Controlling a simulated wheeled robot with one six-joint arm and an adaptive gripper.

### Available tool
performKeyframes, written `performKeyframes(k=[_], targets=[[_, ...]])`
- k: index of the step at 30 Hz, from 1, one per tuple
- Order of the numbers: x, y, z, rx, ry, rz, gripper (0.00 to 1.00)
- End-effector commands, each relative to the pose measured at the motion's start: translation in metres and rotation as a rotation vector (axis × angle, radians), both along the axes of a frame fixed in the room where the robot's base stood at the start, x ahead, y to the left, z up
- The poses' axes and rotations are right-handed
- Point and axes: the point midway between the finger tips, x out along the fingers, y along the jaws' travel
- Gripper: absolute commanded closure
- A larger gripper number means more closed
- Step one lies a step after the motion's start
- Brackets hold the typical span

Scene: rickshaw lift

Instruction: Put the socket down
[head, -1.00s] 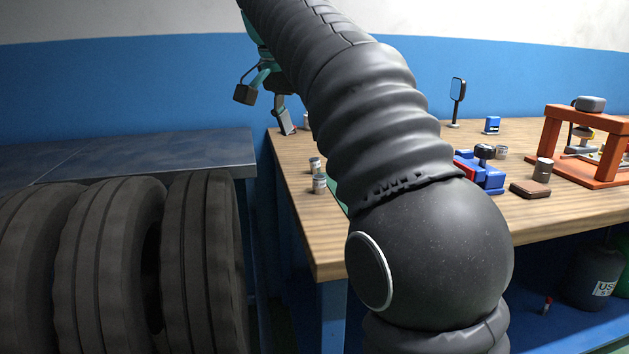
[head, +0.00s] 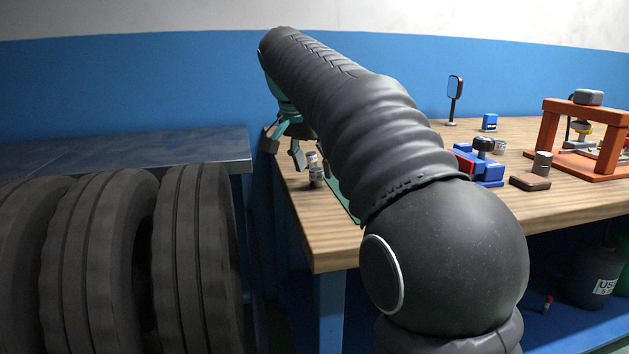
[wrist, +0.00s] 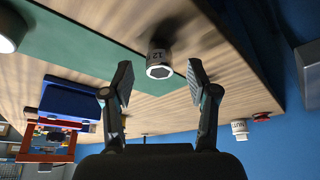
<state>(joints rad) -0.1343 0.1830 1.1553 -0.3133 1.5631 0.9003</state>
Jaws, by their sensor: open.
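A small grey metal socket (wrist: 159,62) stands on the wooden bench by the edge of a green mat (wrist: 95,45). In the wrist view its hexagonal end faces me and a mark shows on its side. In the head view a small grey cylinder that looks like it (head: 316,175) stands near the bench's left edge. My gripper (wrist: 159,78) is open and empty, its two pads apart on either side of the line to the socket, not touching it. In the head view my gripper (head: 285,151) is over the bench's left edge, partly behind my arm.
A blue vise (head: 484,165), a brown block (head: 530,182) and an orange press frame (head: 550,138) stand on the bench to the right. Several tyres (head: 100,255) stand below a dark metal table (head: 120,155) at left. My arm hides part of the bench.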

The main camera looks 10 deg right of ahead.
Motion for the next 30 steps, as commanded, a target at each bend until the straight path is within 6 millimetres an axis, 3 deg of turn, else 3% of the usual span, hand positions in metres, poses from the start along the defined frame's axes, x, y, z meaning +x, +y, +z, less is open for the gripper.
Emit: performKeyframes(k=[4,11,14,18,19,30], targets=[[0.005,-0.006,-0.019,0.000,0.001,-0.001,0.41],[0.006,-0.006,-0.020,0.000,0.000,-0.001,0.41],[0.006,-0.006,-0.020,0.000,0.000,0.000,0.61],[0.006,-0.006,-0.020,0.000,0.000,0.000,0.96],[0.006,-0.006,-0.020,0.000,0.000,0.000,1.00],[0.006,-0.006,-0.017,0.001,-0.001,-0.001,1.00]])
